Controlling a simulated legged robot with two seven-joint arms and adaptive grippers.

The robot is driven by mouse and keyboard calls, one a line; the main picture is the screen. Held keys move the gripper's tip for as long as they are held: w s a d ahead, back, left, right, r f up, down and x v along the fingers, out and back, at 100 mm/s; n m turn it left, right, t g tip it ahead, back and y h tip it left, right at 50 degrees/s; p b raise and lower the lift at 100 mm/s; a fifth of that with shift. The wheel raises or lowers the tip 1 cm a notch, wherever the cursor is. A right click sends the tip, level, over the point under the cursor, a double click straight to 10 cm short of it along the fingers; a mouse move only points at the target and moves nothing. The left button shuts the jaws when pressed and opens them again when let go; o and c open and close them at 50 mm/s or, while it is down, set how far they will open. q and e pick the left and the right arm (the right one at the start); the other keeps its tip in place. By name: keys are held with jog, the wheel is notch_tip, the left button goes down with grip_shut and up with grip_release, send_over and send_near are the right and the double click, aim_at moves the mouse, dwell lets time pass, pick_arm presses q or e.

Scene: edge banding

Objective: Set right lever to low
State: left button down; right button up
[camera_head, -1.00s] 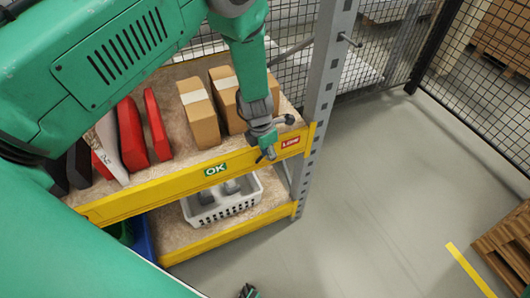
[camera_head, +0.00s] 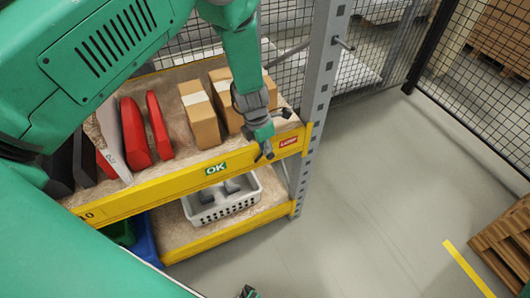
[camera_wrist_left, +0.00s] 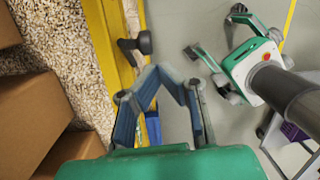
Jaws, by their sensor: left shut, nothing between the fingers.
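The lever (camera_wrist_left: 143,43) shows in the left wrist view as a dark arm with a rounded black knob, at the yellow shelf rail. My left gripper (camera_wrist_left: 166,70) is shut and empty, its blue-padded fingers just below and right of the knob; I see no clear contact. In the head view, my left gripper (camera_head: 264,152) hangs at the yellow front rail, just left of the red LOW sign (camera_head: 288,141). It hides much of the lever there. The green OK sign (camera_head: 215,168) is farther left on the rail. My right gripper (camera_wrist_left: 220,38) has spread fingers in the wrist view.
Cardboard boxes (camera_head: 200,115) and red bins (camera_head: 134,135) stand on the upper shelf. A white basket (camera_head: 225,205) is on the lower shelf. A grey post (camera_head: 322,95) rises right of the gripper.

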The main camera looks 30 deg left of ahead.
pick_arm(q)
jog(key=w+d+r+b, duration=0.1)
jog(key=w+d+r, duration=0.1)
jog(key=w+r, duration=0.2)
jog(key=shift+w+d+r, duration=0.15)
jog(key=shift+w+d, duration=0.2)
jog(key=shift+w, duration=0.5)
pick_arm(e)
jog(key=shift+w+a+f, duration=0.15)
jog(key=shift+a+f, duration=0.05)
jog(key=shift+f, duration=0.6)
pick_arm(q)
jog(key=shift+d, duration=0.2)
pick_arm(e)
jog(key=shift+w+d+f, duration=0.1)
jog(key=shift+d, duration=0.1)
